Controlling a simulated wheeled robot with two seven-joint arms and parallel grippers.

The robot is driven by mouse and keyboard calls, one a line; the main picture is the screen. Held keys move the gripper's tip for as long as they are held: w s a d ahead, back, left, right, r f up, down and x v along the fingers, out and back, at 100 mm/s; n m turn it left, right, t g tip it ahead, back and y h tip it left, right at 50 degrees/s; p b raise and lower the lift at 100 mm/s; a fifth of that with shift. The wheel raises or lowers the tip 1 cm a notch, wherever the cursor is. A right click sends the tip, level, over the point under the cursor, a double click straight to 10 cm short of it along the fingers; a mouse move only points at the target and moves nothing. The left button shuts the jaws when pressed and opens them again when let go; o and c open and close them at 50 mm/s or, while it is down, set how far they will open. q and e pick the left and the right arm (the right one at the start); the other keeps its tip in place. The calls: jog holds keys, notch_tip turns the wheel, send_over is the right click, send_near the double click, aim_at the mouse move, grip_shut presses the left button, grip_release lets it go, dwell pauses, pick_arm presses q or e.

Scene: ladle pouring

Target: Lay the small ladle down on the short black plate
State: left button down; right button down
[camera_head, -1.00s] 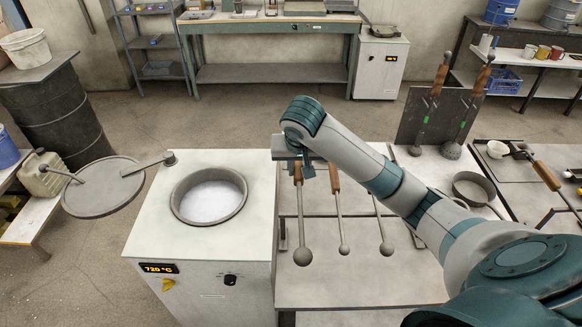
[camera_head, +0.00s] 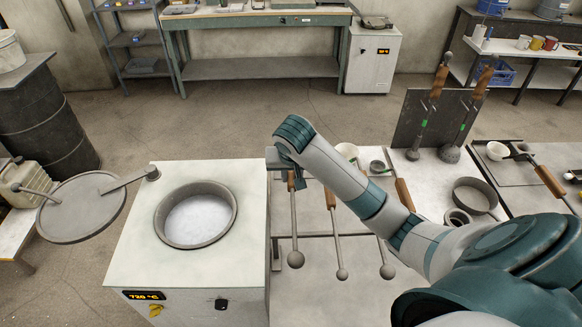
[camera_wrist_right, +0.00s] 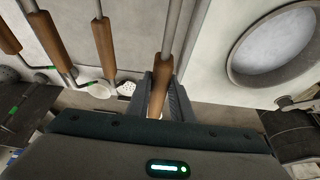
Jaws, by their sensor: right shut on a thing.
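My right gripper (camera_head: 290,168) hangs over the rack beside the furnace, its fingers partly hidden by my arm. In the right wrist view the gripper (camera_wrist_right: 166,92) is shut on a wooden handle (camera_wrist_right: 157,103) with a metal rod. This appears to be the leftmost ladle (camera_head: 296,259) in the head view; whether it is the small one I cannot tell. My left gripper is out of view.
The furnace with its round bath (camera_head: 195,218) stands just left of the rack. Two more ladles (camera_head: 342,274) (camera_head: 387,271) are on the rack. An upright dark panel (camera_head: 405,122) with two leaning ladles and a ring-shaped pan (camera_head: 474,195) stand toward the right table.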

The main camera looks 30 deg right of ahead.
jog(key=shift+w+d+f, duration=0.15)
jog(key=shift+w, duration=0.05)
dwell(0.3)
jog(key=shift+f, duration=0.1)
jog(key=shift+f, duration=0.5)
notch_tip(320, 180, down, 7)
dwell(0.7)
jog(key=shift+f, duration=0.35)
dwell(0.9)
